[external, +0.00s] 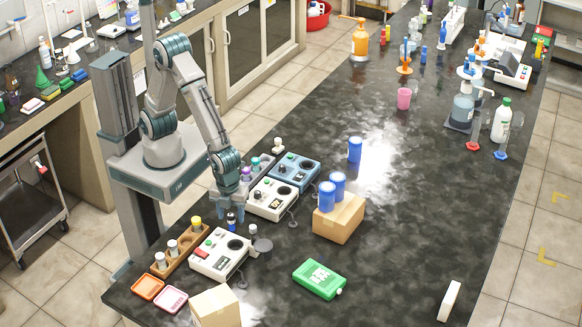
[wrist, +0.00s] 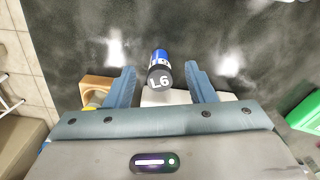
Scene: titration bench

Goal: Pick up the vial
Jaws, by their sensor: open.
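A small vial (wrist: 159,72) with a dark cap marked "L6" and a blue and white label shows in the wrist view, between the two fingers. In the external view a small dark-capped vial (external: 231,219) stands on the black bench just below the fingers, behind a white instrument. My gripper (external: 232,205) is open and points down over it. In the wrist view my gripper (wrist: 160,68) has one finger on each side of the vial, with a visible gap to each.
A wooden rack (external: 157,270) with several vials is close on the left. White instruments (external: 222,262) and a blue instrument (external: 296,169) stand nearby. A cardboard box (external: 340,222) carries blue cylinders. A green case (external: 319,279) lies to the right. The bench's right front is mostly clear.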

